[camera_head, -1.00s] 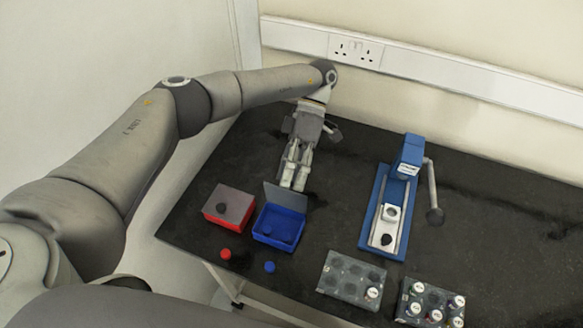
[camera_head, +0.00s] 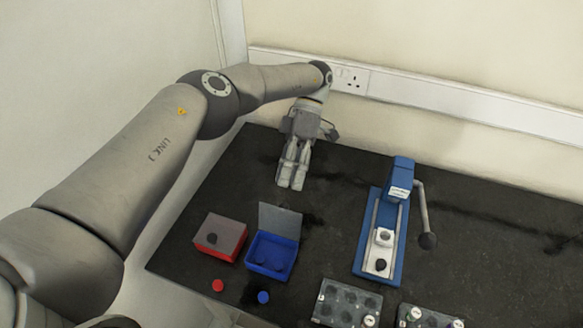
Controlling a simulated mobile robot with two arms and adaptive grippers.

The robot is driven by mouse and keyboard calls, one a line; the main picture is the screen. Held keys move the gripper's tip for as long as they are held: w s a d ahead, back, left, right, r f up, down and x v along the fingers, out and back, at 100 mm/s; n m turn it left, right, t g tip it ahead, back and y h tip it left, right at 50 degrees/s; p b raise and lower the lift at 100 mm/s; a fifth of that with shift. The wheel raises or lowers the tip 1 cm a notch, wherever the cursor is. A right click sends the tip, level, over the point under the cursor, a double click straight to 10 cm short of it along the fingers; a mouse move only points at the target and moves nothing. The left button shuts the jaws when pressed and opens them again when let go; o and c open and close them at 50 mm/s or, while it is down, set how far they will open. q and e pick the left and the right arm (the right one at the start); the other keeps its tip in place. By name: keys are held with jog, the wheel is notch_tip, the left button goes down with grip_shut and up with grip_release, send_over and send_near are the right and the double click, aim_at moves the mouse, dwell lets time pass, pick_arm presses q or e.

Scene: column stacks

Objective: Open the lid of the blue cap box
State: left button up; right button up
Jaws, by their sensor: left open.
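The blue cap box (camera_head: 270,268) stands on the black table, left of centre. Its grey lid (camera_head: 280,220) is raised and stands up at the back edge, so the blue inside shows. My left gripper (camera_head: 291,186) is behind the box and above the raised lid in the picture, pointing down, apart from the lid. It is open and holds nothing. My right gripper is not in view.
A red box (camera_head: 214,249) with a grey closed lid and dark knob stands just left of the blue box. A red cap (camera_head: 218,285) and a blue cap (camera_head: 263,297) lie in front. A blue press (camera_head: 366,245) and vial racks (camera_head: 346,306) stand right.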

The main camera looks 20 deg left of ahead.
pick_arm(q)
jog(key=shift+w+r, duration=0.4)
jog(key=shift+r, duration=0.05)
dwell(0.5)
